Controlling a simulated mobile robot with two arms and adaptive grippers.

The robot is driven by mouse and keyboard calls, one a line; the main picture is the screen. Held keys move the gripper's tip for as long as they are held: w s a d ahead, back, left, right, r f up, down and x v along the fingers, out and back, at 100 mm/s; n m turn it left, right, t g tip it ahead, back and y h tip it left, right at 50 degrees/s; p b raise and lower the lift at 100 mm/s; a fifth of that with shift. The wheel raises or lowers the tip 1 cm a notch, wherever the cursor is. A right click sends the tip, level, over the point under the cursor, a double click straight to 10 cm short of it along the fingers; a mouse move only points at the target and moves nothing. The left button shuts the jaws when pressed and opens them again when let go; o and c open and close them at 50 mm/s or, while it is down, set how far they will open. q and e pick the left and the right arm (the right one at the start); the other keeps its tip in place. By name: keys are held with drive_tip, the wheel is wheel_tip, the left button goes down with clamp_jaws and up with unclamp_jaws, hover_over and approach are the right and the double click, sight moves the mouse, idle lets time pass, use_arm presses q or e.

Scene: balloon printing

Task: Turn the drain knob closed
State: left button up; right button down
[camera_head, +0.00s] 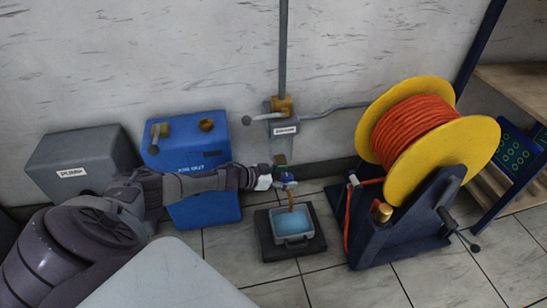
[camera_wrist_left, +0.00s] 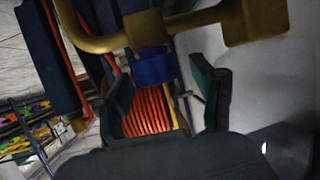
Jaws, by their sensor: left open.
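The drain knob (camera_head: 289,178) is a small blue handle on a brass spout (camera_head: 290,198) low on the wall pipe, above the tray. In the left wrist view the blue knob (camera_wrist_left: 156,70) shows below a brass pipe (camera_wrist_left: 150,28), between the two dark green fingers. My left gripper (camera_head: 279,172) reaches in from the left and is right at the knob. In the wrist view the left gripper (camera_wrist_left: 163,78) is open, with a gap on both sides of the knob; I cannot tell whether a finger touches it. My right gripper is not in view.
A tray of blue liquid (camera_head: 277,239) stands on a dark base under the spout. A yellow reel of orange hose (camera_head: 479,140) stands close on the right. A blue box (camera_head: 187,165) and a grey pump box (camera_head: 84,158) stand left. A valve lever (camera_head: 262,117) sticks out above.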

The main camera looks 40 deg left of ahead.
use_arm(q)
drive_tip(key=v, duration=1.1)
drive_tip(key=shift+r, duration=0.15)
